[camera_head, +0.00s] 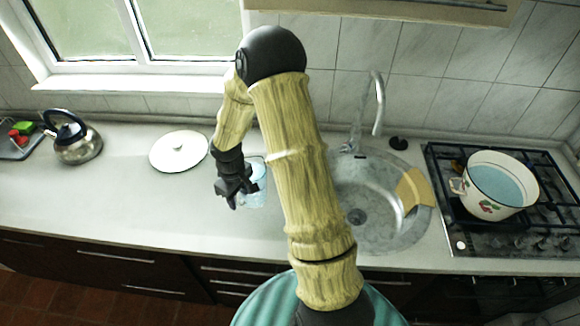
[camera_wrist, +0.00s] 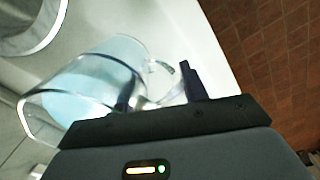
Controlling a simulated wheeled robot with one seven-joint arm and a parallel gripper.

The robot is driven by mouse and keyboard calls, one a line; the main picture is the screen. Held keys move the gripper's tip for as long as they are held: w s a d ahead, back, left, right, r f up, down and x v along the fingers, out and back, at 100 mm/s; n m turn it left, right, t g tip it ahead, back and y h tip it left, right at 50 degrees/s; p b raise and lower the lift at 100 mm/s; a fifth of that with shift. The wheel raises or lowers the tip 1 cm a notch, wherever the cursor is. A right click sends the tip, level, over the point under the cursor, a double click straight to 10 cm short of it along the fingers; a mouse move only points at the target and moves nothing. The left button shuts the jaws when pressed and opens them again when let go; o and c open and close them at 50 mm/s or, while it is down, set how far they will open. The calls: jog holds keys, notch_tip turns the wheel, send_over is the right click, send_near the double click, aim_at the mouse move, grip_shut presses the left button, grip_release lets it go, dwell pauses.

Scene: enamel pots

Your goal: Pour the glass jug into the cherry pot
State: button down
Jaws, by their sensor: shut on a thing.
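The glass jug (camera_head: 257,187) is clear with pale blue in it and is at the counter left of the sink. It is partly behind my gripper (camera_head: 236,190). In the wrist view the jug (camera_wrist: 75,92) is close up, and my gripper (camera_wrist: 158,88) is shut on it at its handle side. I cannot tell whether its base touches the counter. The cherry pot (camera_head: 487,208) is white enamel with a cherry picture and a dark rim. It stands uncovered on the hob at the right, with pale blue inside. My gripper is far left of it.
A white lid (camera_head: 180,150) lies on the counter behind and left of the jug. A kettle (camera_head: 77,143) stands further left. The sink (camera_head: 385,225) with a tall tap (camera_head: 377,105) lies between jug and hob (camera_head: 545,225). The left front counter is clear.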

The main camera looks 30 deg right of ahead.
jog(key=w+r+m+b, duration=0.1)
jog(key=w+m+b, duration=0.1)
jog(key=w+m, duration=0.4)
jog(key=m, duration=0.3)
jog(key=shift+w+a+r+b, duration=0.15)
jog(key=shift+w+r+b, duration=0.2)
jog(key=shift+r, duration=0.05)
